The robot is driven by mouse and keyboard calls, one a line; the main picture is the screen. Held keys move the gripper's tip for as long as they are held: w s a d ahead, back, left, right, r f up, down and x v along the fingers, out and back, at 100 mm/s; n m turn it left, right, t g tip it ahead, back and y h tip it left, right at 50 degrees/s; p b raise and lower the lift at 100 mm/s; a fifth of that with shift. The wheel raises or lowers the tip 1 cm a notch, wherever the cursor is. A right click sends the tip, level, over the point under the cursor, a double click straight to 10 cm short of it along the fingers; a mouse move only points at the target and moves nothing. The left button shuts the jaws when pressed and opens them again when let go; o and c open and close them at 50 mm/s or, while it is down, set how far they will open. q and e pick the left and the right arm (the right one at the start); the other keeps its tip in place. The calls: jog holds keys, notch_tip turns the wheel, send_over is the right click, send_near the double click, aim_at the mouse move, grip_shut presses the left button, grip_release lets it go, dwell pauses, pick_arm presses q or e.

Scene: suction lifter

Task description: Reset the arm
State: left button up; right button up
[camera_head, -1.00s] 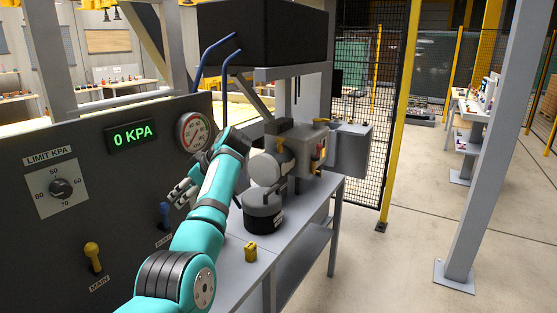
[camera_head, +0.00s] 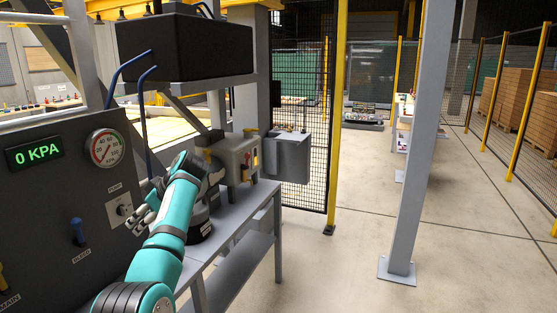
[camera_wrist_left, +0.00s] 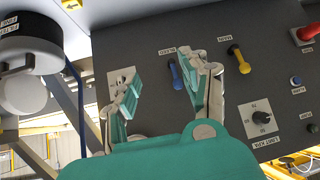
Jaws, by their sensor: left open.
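My left arm (camera_head: 172,220) is teal and reaches up from the bottom left in the head view. My left gripper (camera_head: 143,208) is beside the dark control panel (camera_head: 45,205), partly hidden by the wrist. In the left wrist view the gripper (camera_wrist_left: 155,85) is open, with nothing between its fingers. The panel lies beyond the fingertips, with a blue lever (camera_wrist_left: 174,74) close to one finger and a yellow lever (camera_wrist_left: 239,60) further right. My right gripper does not show.
The panel carries a 0 KPA display (camera_head: 35,152) and a round gauge (camera_head: 104,147). A grey bench (camera_head: 232,235) with a grey box stands right of the arm. A grey post (camera_head: 412,170) stands further right. The floor around it is clear.

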pick_arm(q)
notch_tip(320, 180, down, 28)
jog(key=s+f+m+h, duration=0.1)
jog(key=s+m+h, duration=0.15)
jog(key=m, duration=0.45)
jog(key=s+d+f+m+h, duration=0.1)
jog(key=s+d+f+m, duration=0.1)
jog(key=s+f, duration=0.65)
jog(key=s+d+f+m+h, duration=0.1)
jog(key=s+d+f+m, duration=0.2)
jog(key=f, duration=1)
jog(key=s+d+f+m+h, duration=0.1)
jog(key=s+f+m, duration=0.1)
jog(key=s+f, duration=0.7)
jog(key=s+d+f+m+h, duration=0.15)
jog(key=s+f, duration=0.45)
jog(key=s, duration=0.7)
jog(key=s+d+f+m+h, duration=0.1)
jog(key=s+f, duration=0.1)
jog(key=s, duration=1.1)
jog(key=s+d+f+m+g+h, duration=0.1)
jog(key=s+f, duration=0.2)
jog(key=s, duration=1.1)
jog(key=shift+f, duration=0.35)
